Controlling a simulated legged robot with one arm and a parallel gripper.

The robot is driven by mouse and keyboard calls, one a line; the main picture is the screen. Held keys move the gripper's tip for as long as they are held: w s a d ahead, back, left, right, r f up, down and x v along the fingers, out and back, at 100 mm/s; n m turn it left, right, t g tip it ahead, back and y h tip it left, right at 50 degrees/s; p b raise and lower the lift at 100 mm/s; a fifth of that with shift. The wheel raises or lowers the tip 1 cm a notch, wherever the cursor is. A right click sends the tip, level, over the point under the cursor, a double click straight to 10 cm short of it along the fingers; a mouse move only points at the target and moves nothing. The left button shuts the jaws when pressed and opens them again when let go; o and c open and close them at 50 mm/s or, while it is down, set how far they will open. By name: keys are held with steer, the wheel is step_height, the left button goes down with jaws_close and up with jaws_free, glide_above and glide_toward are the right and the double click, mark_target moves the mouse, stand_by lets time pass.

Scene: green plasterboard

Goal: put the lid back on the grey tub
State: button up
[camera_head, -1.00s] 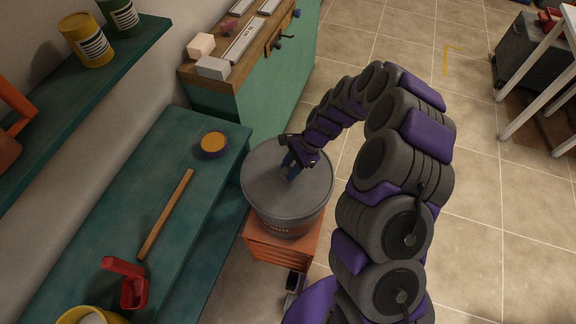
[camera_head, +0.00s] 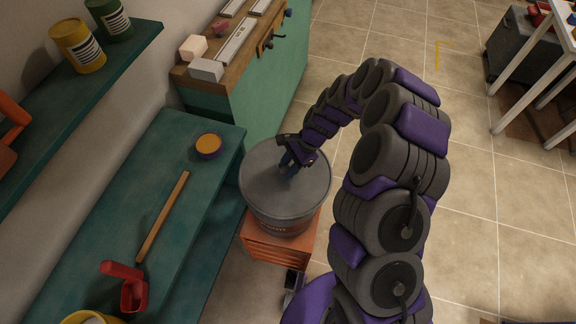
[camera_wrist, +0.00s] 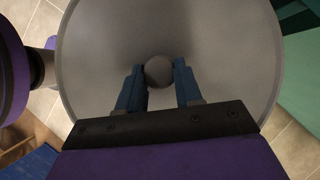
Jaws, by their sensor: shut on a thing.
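The grey tub (camera_head: 283,220) stands on an orange crate-like stand beside the green bench. The grey round lid (camera_head: 262,181) is over the tub's top and looks level; from here I cannot tell whether it is fully seated. My gripper (camera_head: 290,165) is above the lid's middle, its blue fingers pointing down. In the wrist view the lid (camera_wrist: 225,50) fills most of the picture, and its round knob (camera_wrist: 158,71) sits between the fingertips of my gripper (camera_wrist: 159,80). The fingers are shut on the knob.
The orange stand (camera_head: 275,249) is under the tub. The green bench (camera_head: 130,190) at left holds a wooden stick (camera_head: 163,216), a purple-rimmed bowl (camera_head: 208,146) and a red scoop (camera_head: 132,293). A wood-topped cabinet (camera_head: 262,85) stands behind.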

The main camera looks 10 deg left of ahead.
steer(key=shift+a+f, duration=0.25)
steer(key=shift+a, duration=0.1)
stand_by(0.4)
steer(key=shift+p, duration=0.4)
stand_by(0.7)
steer(key=o, duration=1.7)
steer(key=shift+c, duration=0.2)
steer(key=shift+r, duration=0.1)
steer(key=shift+r+p, duration=2.5)
steer(key=shift+r, duration=0.95)
steer(key=shift+c, duration=0.2)
jaws_close()
